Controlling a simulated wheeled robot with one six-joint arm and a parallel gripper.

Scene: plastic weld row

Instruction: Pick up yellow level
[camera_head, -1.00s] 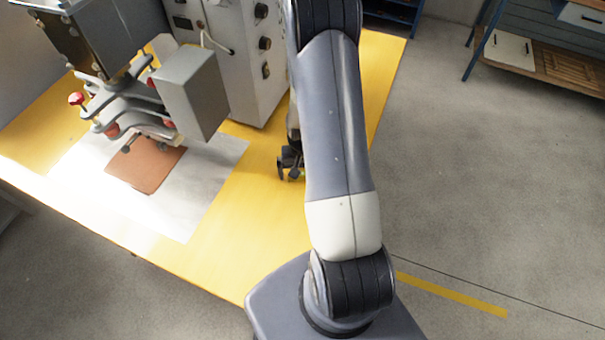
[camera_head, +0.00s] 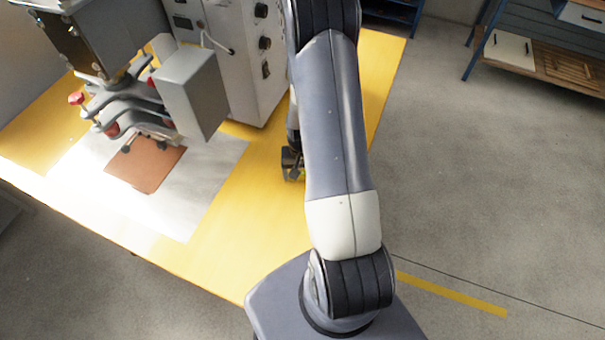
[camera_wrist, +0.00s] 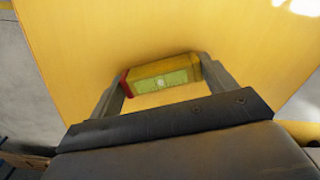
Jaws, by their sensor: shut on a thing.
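The yellow level (camera_wrist: 163,75) is a small yellow block with a pale green vial window and a red end at the left. My gripper (camera_wrist: 164,78) is shut on it, one finger at each end, in the wrist view. In the head view my gripper (camera_head: 292,163) shows just left of my forearm, over the yellow table (camera_head: 245,225). Only a small bit of the level may show there, and my arm hides much of that spot. I cannot tell how far the level is above the table.
A grey machine (camera_head: 240,60) with knobs stands at the back of the table, close to my gripper. Its clamp head (camera_head: 190,95) hangs over a brown sheet (camera_head: 146,165) on a white mat (camera_head: 190,215). The table's front middle is clear.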

